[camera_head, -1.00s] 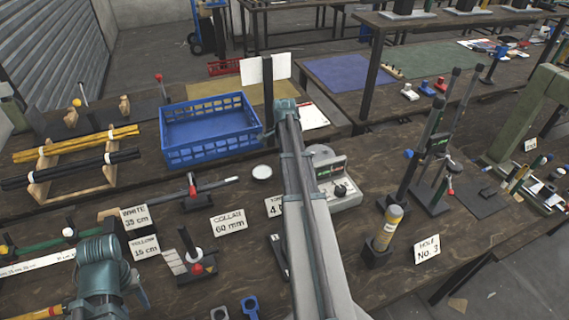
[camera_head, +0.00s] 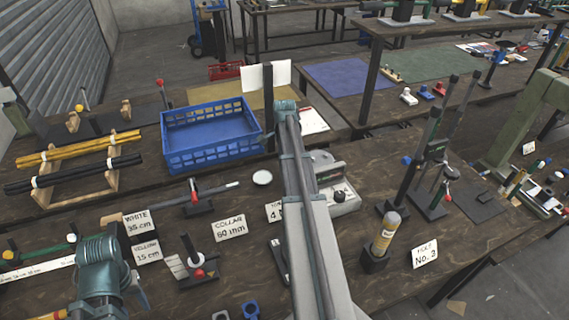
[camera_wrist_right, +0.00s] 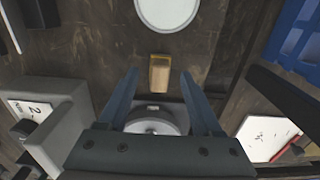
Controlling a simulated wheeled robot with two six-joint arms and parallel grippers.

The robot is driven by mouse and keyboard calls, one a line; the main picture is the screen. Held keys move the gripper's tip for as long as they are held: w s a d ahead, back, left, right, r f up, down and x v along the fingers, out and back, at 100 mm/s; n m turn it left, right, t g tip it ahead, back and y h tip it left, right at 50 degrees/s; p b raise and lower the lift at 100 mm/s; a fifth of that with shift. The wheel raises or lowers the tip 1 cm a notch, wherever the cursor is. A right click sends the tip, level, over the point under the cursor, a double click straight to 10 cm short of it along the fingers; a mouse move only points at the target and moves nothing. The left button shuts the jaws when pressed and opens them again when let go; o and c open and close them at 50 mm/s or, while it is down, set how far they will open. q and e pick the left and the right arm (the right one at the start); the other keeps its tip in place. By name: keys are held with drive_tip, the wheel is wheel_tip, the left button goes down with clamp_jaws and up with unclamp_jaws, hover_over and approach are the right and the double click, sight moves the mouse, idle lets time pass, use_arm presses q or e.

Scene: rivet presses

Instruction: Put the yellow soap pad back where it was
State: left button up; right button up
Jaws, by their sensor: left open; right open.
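A small yellow-tan block (camera_wrist_right: 159,73), which looks like the soap pad, lies on the dark wooden bench in the right wrist view. It sits between and a little beyond the fingertips of my open right gripper (camera_wrist_right: 158,78), which appears empty. A round white dish (camera_wrist_right: 168,8) lies just beyond the block; it also shows in the head view (camera_head: 262,177). In the head view my right arm hides the block and the right gripper. My left gripper (camera_head: 125,298) is at the lower left, open, with its fingers partly hidden.
A blue crate (camera_head: 212,148) stands behind the dish. A grey boxed device (camera_wrist_right: 45,115) is close beside my right gripper; it shows partly behind my arm (camera_head: 338,198). Label cards (camera_head: 229,228) stand at the front.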

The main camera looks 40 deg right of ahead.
use_arm(q)
wheel_tip(320, 180, up, 10)
drive_tip(key=p, duration=0.9)
use_arm(e)
wheel_tip(320, 180, up, 10)
